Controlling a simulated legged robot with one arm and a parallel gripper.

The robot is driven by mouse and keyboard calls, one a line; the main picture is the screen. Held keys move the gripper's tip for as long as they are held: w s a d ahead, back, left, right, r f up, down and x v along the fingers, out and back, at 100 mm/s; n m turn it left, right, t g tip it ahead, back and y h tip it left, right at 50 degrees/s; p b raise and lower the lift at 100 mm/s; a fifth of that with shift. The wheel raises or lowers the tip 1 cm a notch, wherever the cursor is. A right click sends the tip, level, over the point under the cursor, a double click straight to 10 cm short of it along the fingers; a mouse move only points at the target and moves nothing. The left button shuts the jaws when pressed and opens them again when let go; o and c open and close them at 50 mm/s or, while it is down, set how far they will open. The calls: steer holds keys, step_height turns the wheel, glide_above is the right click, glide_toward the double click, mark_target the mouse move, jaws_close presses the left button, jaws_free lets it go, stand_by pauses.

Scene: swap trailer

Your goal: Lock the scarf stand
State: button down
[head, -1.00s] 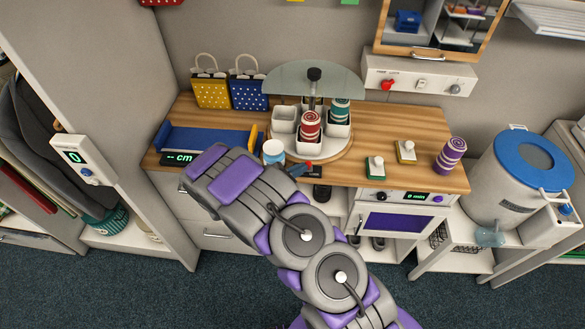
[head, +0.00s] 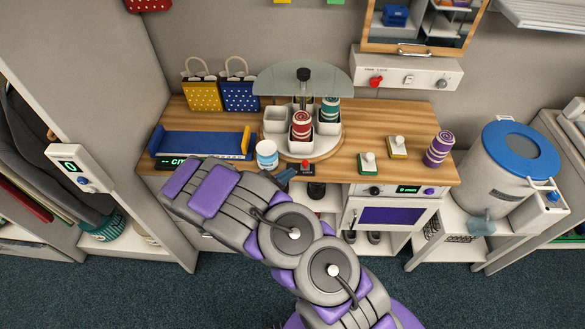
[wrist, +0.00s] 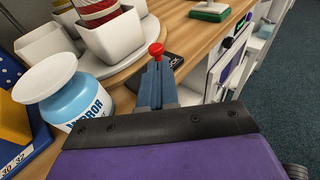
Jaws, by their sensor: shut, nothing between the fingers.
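The scarf stand (head: 318,157) is a round white turntable with white square cups, some holding rolled striped scarves, in front of a pale half-round panel. At its front edge a red knob (head: 305,162) stands on a small dark plate (head: 308,171) on the wooden counter. In the wrist view the red knob (wrist: 156,49) shows just beyond the fingertips of my gripper (wrist: 157,72). My gripper (head: 286,174) is shut and empty, low at the counter's front edge, left of the knob. I cannot tell whether the fingertips touch the knob.
A white and blue jar (head: 267,155) stands close left of my gripper. A blue tray (head: 203,145) lies farther left. Two small stamps with white knobs and a purple striped roll (head: 439,149) stand on the right. The counter between the turntable and the stamps is clear.

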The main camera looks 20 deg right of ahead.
steer(key=shift+w+a+f+p+v, duration=0.3)
steer(key=shift+p+v, duration=0.35)
steer(key=shift+v, duration=4.5)
steer(key=s+d+r+m+g+y, duration=0.2)
steer(key=s+d+r+m+g, duration=0.3)
steer(key=s+d+r+m, duration=0.3)
steer(key=s+d+r+m+g+y, duration=0.1)
steer(key=s+d+r+m+g, duration=0.45)
steer(key=d+r, duration=0.4)
steer(key=s+a+r+m+y, duration=0.2)
steer(key=s+a+m+y, duration=0.1)
steer(key=s, duration=0.4)
steer(key=s+a+r+m+t+y, duration=0.1)
steer(key=s+a+r+m+y, duration=0.1)
steer(key=s, duration=0.5)
steer(key=s+a+r+m+y, duration=0.3)
steer(key=s+a+m+y, duration=0.1)
steer(key=s+m+y, duration=0.1)
steer(key=shift+s+y, duration=0.5)
steer(key=shift+s, duration=0.45)
